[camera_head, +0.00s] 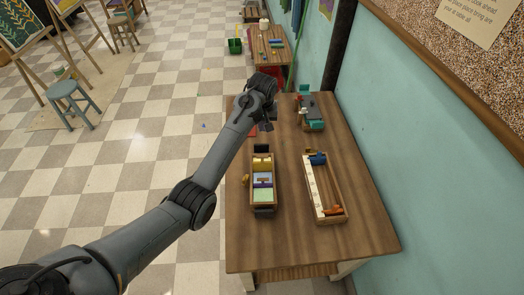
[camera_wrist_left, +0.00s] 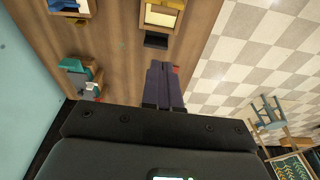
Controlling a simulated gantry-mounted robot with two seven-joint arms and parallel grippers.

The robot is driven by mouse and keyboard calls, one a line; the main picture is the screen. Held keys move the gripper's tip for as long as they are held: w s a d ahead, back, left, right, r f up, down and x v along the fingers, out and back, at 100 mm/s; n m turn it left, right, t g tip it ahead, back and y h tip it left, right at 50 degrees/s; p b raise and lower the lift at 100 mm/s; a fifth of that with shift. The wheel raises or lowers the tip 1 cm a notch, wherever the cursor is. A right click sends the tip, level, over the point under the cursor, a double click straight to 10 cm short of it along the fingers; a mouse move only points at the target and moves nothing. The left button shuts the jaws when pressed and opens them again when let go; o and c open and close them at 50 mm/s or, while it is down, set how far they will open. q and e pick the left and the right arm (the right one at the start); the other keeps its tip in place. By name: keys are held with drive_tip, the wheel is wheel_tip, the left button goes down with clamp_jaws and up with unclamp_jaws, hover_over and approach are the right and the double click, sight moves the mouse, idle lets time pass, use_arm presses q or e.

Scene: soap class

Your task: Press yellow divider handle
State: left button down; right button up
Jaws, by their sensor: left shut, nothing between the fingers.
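A narrow wooden box (camera_head: 252,197) stands on the table, with yellow, purple and pale green parts inside and dark ends. A yellow piece (camera_head: 262,162) lies at its far end, and a small yellow knob (camera_head: 245,180) sticks out on its left side. I cannot tell which is the divider handle. The box's near-gripper end shows in the left wrist view (camera_wrist_left: 160,19), with a dark block (camera_wrist_left: 156,41) below it. My left gripper (camera_head: 267,126) is shut and empty, beyond the box's far end, apart from it. Its closed fingers show in the wrist view (camera_wrist_left: 161,70). My right gripper is out of view.
A second wooden tray (camera_head: 334,190) with a blue piece (camera_head: 317,158) and an orange-brown piece stands to the right on the table (camera_head: 290,240). A grey and teal device (camera_head: 312,112) stands at the far right, near the wall. The table's near part is clear.

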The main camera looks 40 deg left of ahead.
use_arm(q)
hover_over(262, 163)
drive_tip(key=w, duration=0.1)
drive_tip(key=shift+a+f+p, duration=0.2)
drive_tip(key=shift+f, duration=3.1)
drive_tip(key=shift+a+f+p, duration=0.15)
drive_tip(key=shift+f+p, duration=0.05)
drive_tip(key=shift+f, duration=3.1)
